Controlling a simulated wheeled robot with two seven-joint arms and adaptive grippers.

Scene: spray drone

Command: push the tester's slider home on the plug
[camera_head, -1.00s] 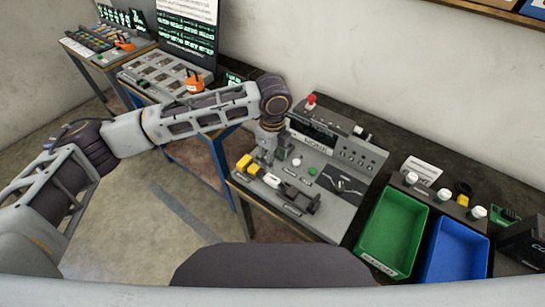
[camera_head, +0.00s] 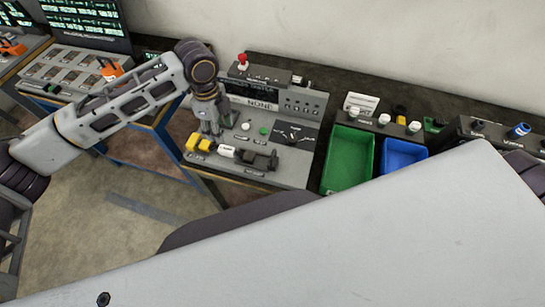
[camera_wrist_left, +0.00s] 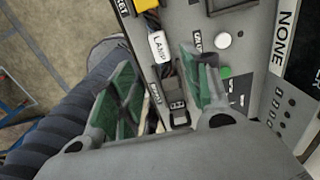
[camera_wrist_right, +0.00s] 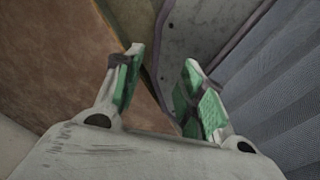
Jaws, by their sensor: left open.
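The tester (camera_head: 285,172) is a grey panel whose display reads NONE. A plug with a white LAMP tag (camera_head: 227,151) lies along its front; the tag also shows in the left wrist view (camera_wrist_left: 158,46). A black part that looks like the slider (camera_head: 262,160) is to the right of the tag, and shows between my left fingers (camera_wrist_left: 178,108). My left gripper (camera_head: 211,133) points down over the tester behind the plug. In the left wrist view its green-padded fingers (camera_wrist_left: 160,80) are apart and empty. My right gripper (camera_wrist_right: 160,75) is open and empty, away from the plug.
A green button (camera_head: 264,131) and a red button (camera_head: 242,60) are on the tester. A green bin (camera_head: 348,158) and a blue bin (camera_head: 402,156) stand to its right. My right arm covers the lower right foreground.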

